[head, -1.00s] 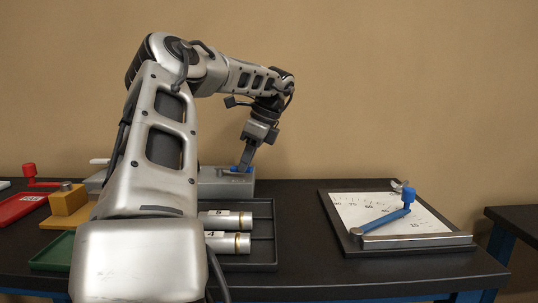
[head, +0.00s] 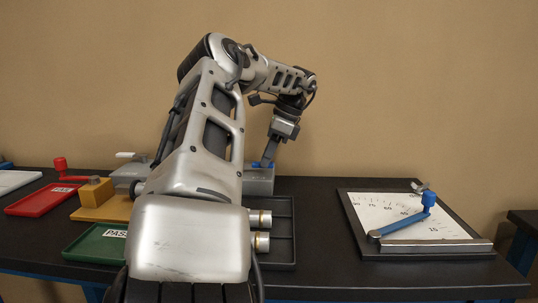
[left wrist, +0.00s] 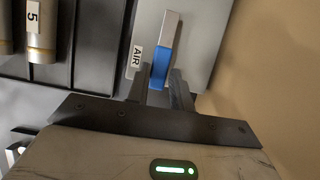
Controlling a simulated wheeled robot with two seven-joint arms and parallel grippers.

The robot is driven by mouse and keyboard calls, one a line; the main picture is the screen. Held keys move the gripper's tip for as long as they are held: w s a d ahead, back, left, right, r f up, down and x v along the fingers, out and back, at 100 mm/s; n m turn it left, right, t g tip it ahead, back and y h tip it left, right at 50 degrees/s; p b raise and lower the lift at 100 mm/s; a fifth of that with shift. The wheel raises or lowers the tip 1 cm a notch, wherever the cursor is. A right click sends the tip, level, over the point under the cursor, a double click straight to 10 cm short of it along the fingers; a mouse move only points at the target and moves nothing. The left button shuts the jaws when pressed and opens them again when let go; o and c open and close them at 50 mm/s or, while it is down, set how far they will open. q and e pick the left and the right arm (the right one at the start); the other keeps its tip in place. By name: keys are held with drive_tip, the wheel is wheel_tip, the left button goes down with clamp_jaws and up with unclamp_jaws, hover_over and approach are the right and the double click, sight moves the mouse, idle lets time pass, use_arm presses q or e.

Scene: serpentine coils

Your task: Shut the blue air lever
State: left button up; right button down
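The blue air lever (left wrist: 160,65) lies along a grey block with an AIR label (left wrist: 136,56) in the left wrist view. It has a blue handle and a pale metal bar. In the head view a little blue of the lever (head: 258,165) shows on top of the grey block (head: 260,181). My left gripper (left wrist: 160,76) reaches down to the lever. Its two dark fingers are close together, one on each side of the blue handle, with hardly any gap, and it looks shut on it. My right gripper is not in view.
A dark tray (head: 283,236) with labelled metal cylinders (head: 259,219) stands in front of the block. To the right is a white scale board (head: 375,208) with a blue arm (head: 405,221). Red (head: 40,200) and green (head: 92,245) trays lie left. Bare table shows between tray and board.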

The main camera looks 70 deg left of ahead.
use_arm(q)
drive_tip(key=o, duration=0.3)
drive_tip(key=shift+a, duration=0.1)
drive_tip(key=shift+r, duration=0.15)
drive_tip(key=p+v, duration=0.5)
drive_tip(key=v, duration=1)
drive_tip(key=shift+w+r, duration=0.15)
drive_tip(key=shift+r, duration=0.1)
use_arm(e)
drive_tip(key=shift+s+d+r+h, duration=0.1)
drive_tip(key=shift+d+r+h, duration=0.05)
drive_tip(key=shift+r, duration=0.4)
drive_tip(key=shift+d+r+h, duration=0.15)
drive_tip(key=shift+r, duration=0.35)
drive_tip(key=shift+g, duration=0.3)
